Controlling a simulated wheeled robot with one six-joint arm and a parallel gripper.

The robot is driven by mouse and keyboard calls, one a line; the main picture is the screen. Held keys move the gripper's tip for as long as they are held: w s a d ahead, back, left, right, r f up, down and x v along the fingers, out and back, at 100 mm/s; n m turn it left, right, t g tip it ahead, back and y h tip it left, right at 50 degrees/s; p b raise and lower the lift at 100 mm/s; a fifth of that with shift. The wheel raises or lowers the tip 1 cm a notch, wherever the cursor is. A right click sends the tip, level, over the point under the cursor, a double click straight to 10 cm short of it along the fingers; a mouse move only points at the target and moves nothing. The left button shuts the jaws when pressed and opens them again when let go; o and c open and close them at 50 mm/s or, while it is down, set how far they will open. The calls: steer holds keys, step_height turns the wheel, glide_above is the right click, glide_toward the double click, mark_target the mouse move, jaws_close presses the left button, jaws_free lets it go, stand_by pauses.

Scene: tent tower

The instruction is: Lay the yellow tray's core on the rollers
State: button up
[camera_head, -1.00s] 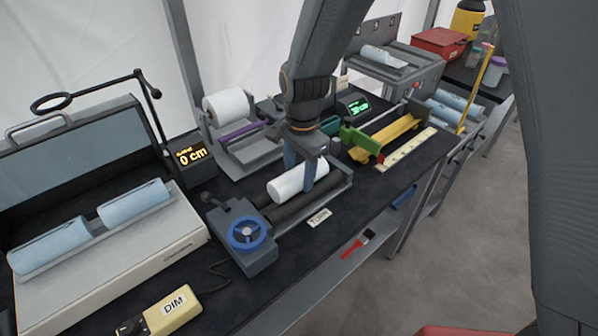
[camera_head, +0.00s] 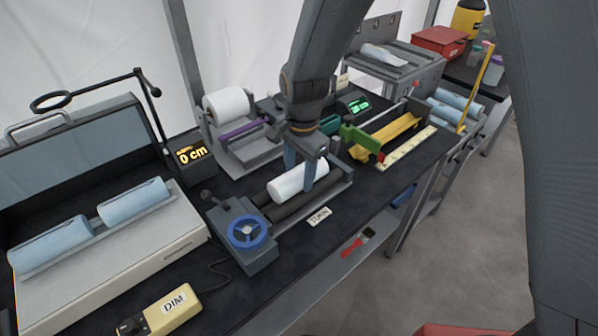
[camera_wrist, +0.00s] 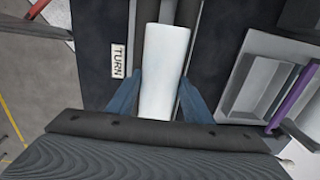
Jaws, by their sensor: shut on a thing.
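A white core (camera_head: 299,182) lies lengthwise along the dark rollers (camera_head: 292,208) of the roller stand with the blue handwheel (camera_head: 246,231). My gripper (camera_head: 300,178) is shut on the core, one blue finger on each side. In the wrist view the core (camera_wrist: 164,70) lies between the fingers, along the rollers. I cannot tell whether its underside touches both rollers. The yellow tray (camera_head: 390,135), farther right on the bench, looks empty.
A "TURN" label (camera_head: 320,216) lies in front of the rollers. A white roll (camera_head: 228,104) on a holder stands behind. An open case (camera_head: 170,238) with light blue cores is at left, and a "DIM" box (camera_head: 160,313) in front. A cream ruler strip (camera_head: 407,148) lies beside the tray.

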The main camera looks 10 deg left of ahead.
steer(key=o, duration=1.5)
steer(key=shift+c, duration=0.2)
steer(key=shift+s+d+r+b, duration=0.1)
steer(key=shift+r+b, duration=0.45)
steer(key=shift+r, duration=1.4)
steer(key=shift+s+d+r+b, duration=0.1)
steer(key=shift+r+b, duration=0.45)
steer(key=shift+r, duration=1.4)
steer(key=s+d+f+n+b, duration=0.1)
steer(key=s+d+f+n, duration=0.1)
steer(key=d, duration=0.7)
steer(key=s+d+f+n+b, duration=0.1)
steer(key=s+d+f+n, duration=0.1)
steer(key=d, duration=0.7)
steer(key=s+d+f+n+b, duration=0.2)
steer(key=s+d+n, duration=0.2)
steer(key=d, duration=0.6)
steer(key=shift+s+t+h, duration=0.3)
steer(key=shift+s+t, duration=0.1)
